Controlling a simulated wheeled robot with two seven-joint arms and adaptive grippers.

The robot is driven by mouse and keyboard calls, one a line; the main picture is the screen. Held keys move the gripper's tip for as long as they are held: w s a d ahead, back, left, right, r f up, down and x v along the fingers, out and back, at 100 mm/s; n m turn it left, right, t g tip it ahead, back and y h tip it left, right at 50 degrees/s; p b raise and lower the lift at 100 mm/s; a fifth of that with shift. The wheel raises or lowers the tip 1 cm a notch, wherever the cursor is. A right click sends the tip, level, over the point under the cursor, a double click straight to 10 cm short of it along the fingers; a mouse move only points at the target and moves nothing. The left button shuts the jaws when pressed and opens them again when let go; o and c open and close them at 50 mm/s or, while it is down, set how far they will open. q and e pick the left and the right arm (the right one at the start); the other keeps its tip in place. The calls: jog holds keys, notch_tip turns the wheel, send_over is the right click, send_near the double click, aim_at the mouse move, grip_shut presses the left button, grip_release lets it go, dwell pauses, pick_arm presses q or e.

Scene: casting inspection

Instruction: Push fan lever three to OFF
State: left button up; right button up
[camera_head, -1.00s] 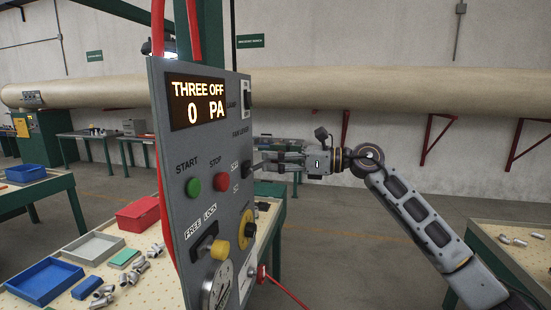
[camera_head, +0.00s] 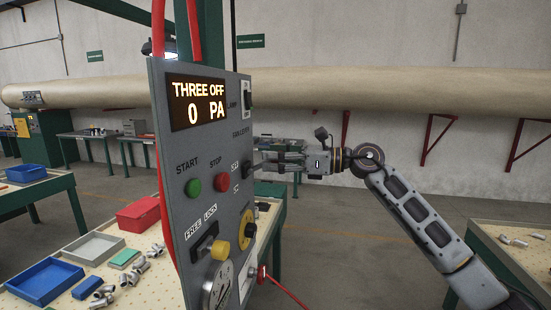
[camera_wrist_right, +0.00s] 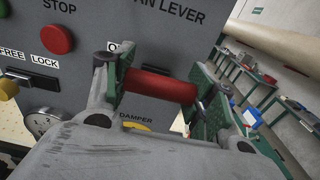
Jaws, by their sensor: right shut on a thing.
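The grey control panel (camera_head: 205,150) stands at the centre of the head view. Its display (camera_head: 197,102) reads "THREE OFF" and "0 PA". The fan lever shows in the right wrist view as a red cylindrical grip (camera_wrist_right: 160,86), below the "FAN LEVER" label (camera_wrist_right: 170,14). My right gripper (camera_head: 260,166) reaches the panel's right side from the right. In the right wrist view its fingers (camera_wrist_right: 158,78) stand at either end of the red grip, shut on it. The fingers partly hide the position labels. My left gripper is not in view.
The panel also carries a green START button (camera_head: 193,187), a red STOP button (camera_head: 221,182), a yellow knob (camera_head: 246,231) and a FREE/LOCK switch (camera_head: 206,240). Bins and metal parts lie on the table (camera_head: 180,290) behind it. Another table (camera_head: 520,255) stands at the right.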

jog(key=shift+d+r, duration=0.15)
jog(key=shift+r, duration=0.25)
jog(key=o, duration=1.5)
jog(key=shift+f, duration=0.15)
jog(key=shift+c, duration=0.2)
jog(key=shift+f, duration=0.15)
jog(key=v, duration=1.2)
jog(key=shift+w, duration=0.1)
